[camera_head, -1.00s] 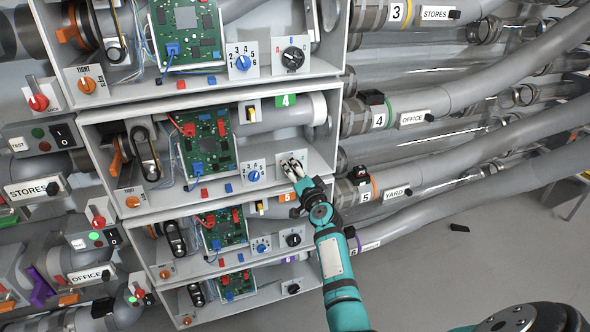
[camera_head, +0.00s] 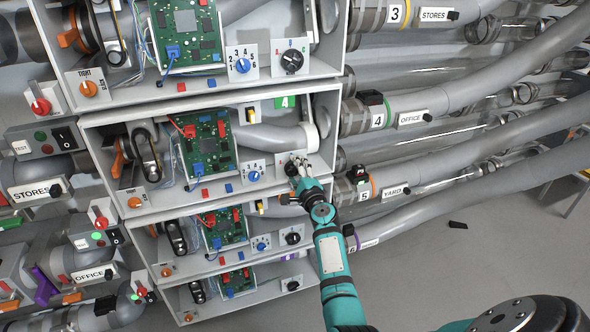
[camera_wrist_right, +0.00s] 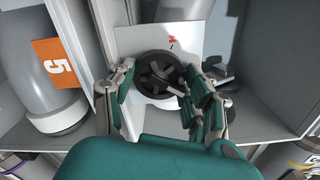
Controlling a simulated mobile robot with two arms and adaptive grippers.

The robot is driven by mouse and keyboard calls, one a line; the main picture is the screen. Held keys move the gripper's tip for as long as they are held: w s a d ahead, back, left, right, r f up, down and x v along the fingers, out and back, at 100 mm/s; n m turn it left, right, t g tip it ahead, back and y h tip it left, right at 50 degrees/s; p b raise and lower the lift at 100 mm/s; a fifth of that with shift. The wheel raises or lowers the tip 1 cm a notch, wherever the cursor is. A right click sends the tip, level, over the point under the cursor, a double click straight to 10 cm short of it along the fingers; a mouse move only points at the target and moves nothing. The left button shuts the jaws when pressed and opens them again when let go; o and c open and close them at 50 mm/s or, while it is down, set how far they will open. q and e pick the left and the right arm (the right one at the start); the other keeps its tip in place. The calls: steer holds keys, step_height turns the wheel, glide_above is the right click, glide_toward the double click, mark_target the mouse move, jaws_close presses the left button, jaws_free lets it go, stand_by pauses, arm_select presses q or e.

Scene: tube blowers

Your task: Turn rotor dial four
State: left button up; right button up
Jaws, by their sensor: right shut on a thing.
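The rotor dial of bay four is a black knob (camera_head: 291,169) on a small white panel, right of a blue-knobbed selector (camera_head: 254,176) marked with numbers. A green label 4 (camera_head: 285,102) marks this bay. My right gripper (camera_head: 299,165) is at the dial, its pale fingers partly covering it. In the right wrist view the dial (camera_wrist_right: 160,75) is a black spoked wheel between the fingers of my right gripper (camera_wrist_right: 158,88), which is shut on it. A red mark shows on the panel above it. My left gripper is not in view.
The bay above has its own black dial (camera_head: 292,61), and the bay below has another (camera_head: 292,238). A green circuit board (camera_head: 207,147) with wires is left in bay four. Grey tubes run to the right. Bay walls stand close around the gripper.

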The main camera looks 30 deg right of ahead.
steer(key=m, duration=0.2)
steer(key=m+p, duration=0.1)
steer(key=m, duration=0.1)
steer(key=shift+a+f+m, duration=0.1)
steer(key=shift+f+m, duration=0.2)
steer(key=shift+f, duration=0.05)
stand_by(0.4)
steer(key=o, duration=0.9)
steer(key=shift+o, duration=1.1)
steer(key=shift+r, duration=0.1)
steer(key=v, duration=0.8)
